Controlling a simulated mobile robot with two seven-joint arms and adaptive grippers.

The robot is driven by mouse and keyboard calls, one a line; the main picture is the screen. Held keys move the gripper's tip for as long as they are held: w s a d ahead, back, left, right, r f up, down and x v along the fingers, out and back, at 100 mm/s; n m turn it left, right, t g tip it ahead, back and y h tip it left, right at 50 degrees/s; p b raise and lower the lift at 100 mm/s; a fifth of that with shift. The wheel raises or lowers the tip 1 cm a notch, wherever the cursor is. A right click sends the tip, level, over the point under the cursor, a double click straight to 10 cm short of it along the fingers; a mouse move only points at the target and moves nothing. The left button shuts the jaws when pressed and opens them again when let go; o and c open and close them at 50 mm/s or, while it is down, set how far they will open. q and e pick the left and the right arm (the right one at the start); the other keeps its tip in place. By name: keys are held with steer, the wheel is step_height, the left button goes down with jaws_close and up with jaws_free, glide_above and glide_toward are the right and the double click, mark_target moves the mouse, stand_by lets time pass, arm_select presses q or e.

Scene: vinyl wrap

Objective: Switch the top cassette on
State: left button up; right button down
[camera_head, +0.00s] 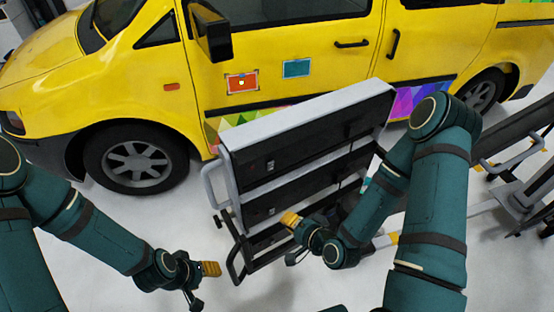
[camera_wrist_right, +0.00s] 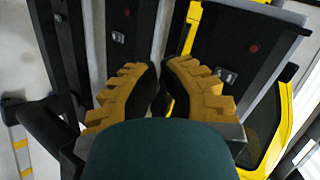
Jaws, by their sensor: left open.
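The top cassette (camera_head: 315,139) is a dark panel under a grey top edge in the rack, with a small rocker switch (camera_head: 270,165) near its left end. My right gripper (camera_head: 289,218) is lower, in front of the second cassette (camera_head: 312,190) and close to its switch (camera_head: 271,211). In the right wrist view its yellow ribbed fingers (camera_wrist_right: 158,75) have a narrow gap at the tips and hold nothing visible. Switches show there on the right panel (camera_wrist_right: 227,75) and left panel (camera_wrist_right: 118,37). My left gripper (camera_head: 205,268) is open and empty, low and left of the rack.
A grey handle (camera_head: 208,184) sticks out from the rack's left side. A yellow van (camera_head: 130,90) stands close behind the rack. Another dark cart (camera_head: 515,135) stands at the right. The pale floor (camera_head: 110,215) between the van and my left arm is clear.

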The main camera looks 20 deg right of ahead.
arm_select(q)
steer(key=r, duration=0.1)
steer(key=r+p, duration=0.2)
steer(key=shift+w+a+r, duration=0.1)
steer(key=shift+w, duration=0.2)
arm_select(e)
steer(key=d+r+m+t, duration=0.3)
steer(key=r+m+t, duration=0.1)
steer(key=r, duration=0.4)
steer(key=shift+w+d+m+h, duration=0.35)
steer(key=shift+d+m+h, duration=0.05)
steer(key=shift+w, duration=0.1)
steer(key=b, duration=0.6)
glide_toward(273, 164)
steer(key=b+x, duration=0.3)
steer(key=f+b+x, duration=0.1)
steer(key=b+x, duration=0.2)
steer(key=b, duration=0.1)
arm_select(q)
step_height(273, 164, down, 14)
steer(key=s, duration=0.1)
steer(key=shift+s+d, duration=0.25)
steer(key=shift+s, duration=0.05)
arm_select(e)
steer(key=shift+x, duration=0.8)
arm_select(q)
steer(key=shift+r, duration=0.15)
arm_select(e)
steer(key=shift+r, duration=0.3)
